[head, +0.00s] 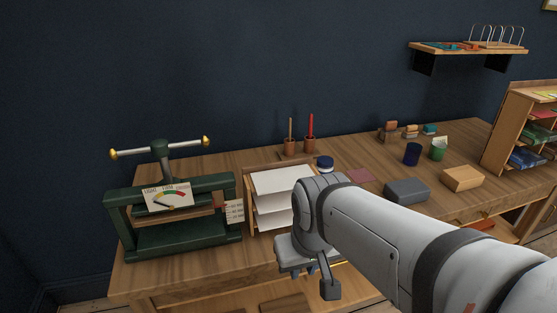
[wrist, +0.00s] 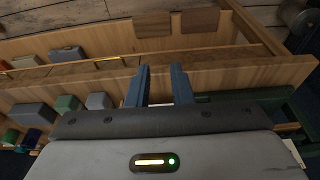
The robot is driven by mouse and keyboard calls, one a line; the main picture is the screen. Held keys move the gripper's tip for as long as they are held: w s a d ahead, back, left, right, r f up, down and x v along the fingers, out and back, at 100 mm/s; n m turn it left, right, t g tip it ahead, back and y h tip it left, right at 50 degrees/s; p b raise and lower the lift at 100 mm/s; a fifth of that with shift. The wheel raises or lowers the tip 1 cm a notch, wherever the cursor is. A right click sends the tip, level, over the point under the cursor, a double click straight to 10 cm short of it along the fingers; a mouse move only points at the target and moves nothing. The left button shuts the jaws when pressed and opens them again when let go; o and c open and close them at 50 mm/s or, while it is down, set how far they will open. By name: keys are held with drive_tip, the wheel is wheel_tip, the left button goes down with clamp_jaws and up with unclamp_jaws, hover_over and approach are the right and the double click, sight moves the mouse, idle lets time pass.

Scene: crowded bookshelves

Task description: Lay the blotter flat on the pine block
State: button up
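The pine block (head: 462,179) is a pale wooden block lying on the right part of the bench, to the right of a grey block. A thin, flat mauve square (head: 360,175) lies on the bench behind the grey block; it looks like the blotter. Nothing lies on the pine block's top. My gripper (wrist: 160,72) shows in the wrist view with its two blue fingers apart and nothing clearly held between them. In the head view my gripper is low at the bench's front edge, partly hidden by my arm, away from the mauve square and the pine block.
A grey block (head: 407,191) stands between my arm and the pine block. A blue cup (head: 412,154) and a green cup (head: 438,149) stand behind. A green press (head: 180,220) and a tray rack (head: 283,181) fill the left. A small shelf unit (head: 515,130) stands right.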

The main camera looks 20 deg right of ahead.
drive_tip(key=w+d+f+m+y, duration=0.1)
drive_tip(key=w+d+m+y, duration=0.45)
drive_tip(key=w+y, duration=0.55)
drive_tip(key=w+d+m+t+y+p, duration=0.1)
drive_tip(key=w+d+m+t+y, duration=0.2)
drive_tip(key=d+t, duration=0.85)
drive_tip(key=w+a+g+h, duration=0.1)
drive_tip(key=w+a, duration=0.4)
drive_tip(key=w, duration=0.2)
drive_tip(key=shift+w+a+r+p, duration=0.2)
drive_tip(key=shift+w+r+p, duration=0.1)
drive_tip(key=shift+r, duration=0.05)
drive_tip(key=shift+g, duration=0.25)
clamp_jaws()
